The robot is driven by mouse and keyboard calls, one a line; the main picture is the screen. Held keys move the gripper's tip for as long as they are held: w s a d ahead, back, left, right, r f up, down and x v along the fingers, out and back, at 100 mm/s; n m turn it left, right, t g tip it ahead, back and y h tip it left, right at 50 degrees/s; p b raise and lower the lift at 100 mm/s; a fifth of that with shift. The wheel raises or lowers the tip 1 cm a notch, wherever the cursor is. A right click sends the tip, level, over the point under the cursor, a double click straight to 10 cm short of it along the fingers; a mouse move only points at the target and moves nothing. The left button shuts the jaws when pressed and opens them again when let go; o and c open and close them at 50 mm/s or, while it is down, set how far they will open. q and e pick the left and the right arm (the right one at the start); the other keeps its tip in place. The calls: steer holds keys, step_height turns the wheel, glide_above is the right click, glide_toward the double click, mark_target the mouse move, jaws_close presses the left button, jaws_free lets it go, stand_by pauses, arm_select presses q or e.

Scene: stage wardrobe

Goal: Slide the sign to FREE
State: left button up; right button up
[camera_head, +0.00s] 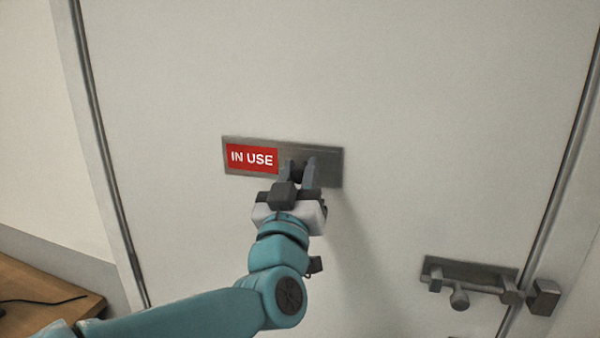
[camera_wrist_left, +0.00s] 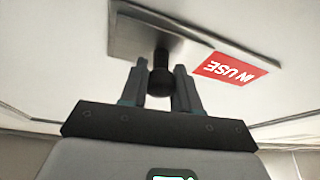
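The sign is a grey metal plate (camera_head: 325,170) on a pale door, tilted in the head view. Its left part shows a red panel (camera_head: 252,158) reading IN USE; the panel also shows upside down in the left wrist view (camera_wrist_left: 224,69). A dark knob (camera_wrist_left: 160,75) stands out from the plate beside the red panel. My left gripper (camera_head: 298,172) is at the plate, right of the red panel in the head view. Its two fingers sit on either side of the knob and appear closed on it. My right gripper is not in view.
A metal bolt latch (camera_head: 470,275) is mounted at the lower right of the door (camera_head: 420,120), near the door's right edge. A wooden table (camera_head: 40,295) with a dark cable stands at the lower left. The door surface around the plate is clear.

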arm_select(q)
jaws_close()
steer(key=shift+a+f, duration=0.1)
steer(key=shift+a, duration=0.1)
steer(key=w+a+b, duration=0.1)
steer(key=a+b, duration=0.1)
steer(key=a, duration=0.1)
steer(key=w+a+b, duration=0.1)
steer(key=a+b, duration=0.1)
steer(key=a, duration=0.1)
steer(key=w+a+b, duration=0.1)
steer(key=a+b, duration=0.1)
steer(key=a, duration=0.2)
steer(key=shift+w+a+b, duration=0.1)
steer(key=shift+w+b, duration=0.1)
steer(key=shift+b, duration=0.15)
steer(key=shift+a, duration=0.1)
steer(key=shift+r, duration=0.2)
